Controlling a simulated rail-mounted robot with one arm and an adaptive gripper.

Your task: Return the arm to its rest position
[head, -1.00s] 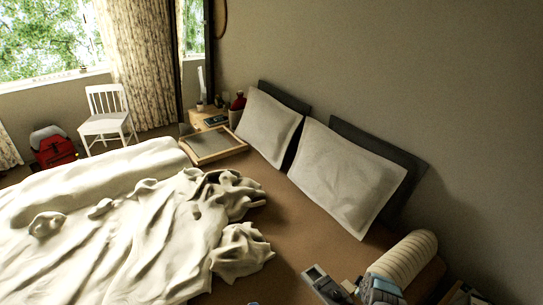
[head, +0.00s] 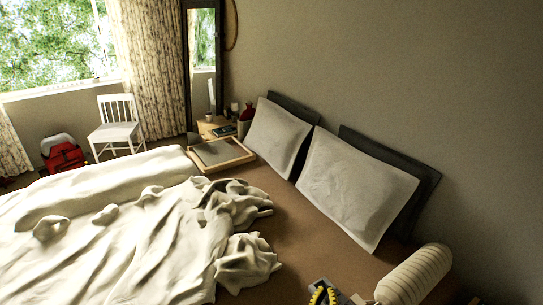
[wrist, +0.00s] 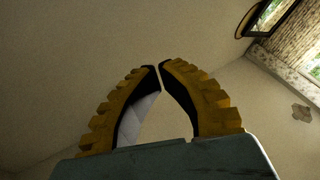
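My gripper (head: 323,297) shows at the bottom edge of the head view, partly cut off, with yellow and black fingers. In the wrist view my gripper (wrist: 160,66) has its two curved yellow fingers brought together, their tips meeting or almost meeting. I see no held object; the pale patch between the fingers looks like background. The rest of my arm is mostly out of the head view.
A bed with a rumpled cream blanket (head: 130,230) and two pillows (head: 355,188) fills the foreground. A wooden tray (head: 222,155) lies near the pillows. A ribbed cream cylinder (head: 415,275) is at lower right. A white chair (head: 117,125) and red suitcase (head: 64,157) stand by the window.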

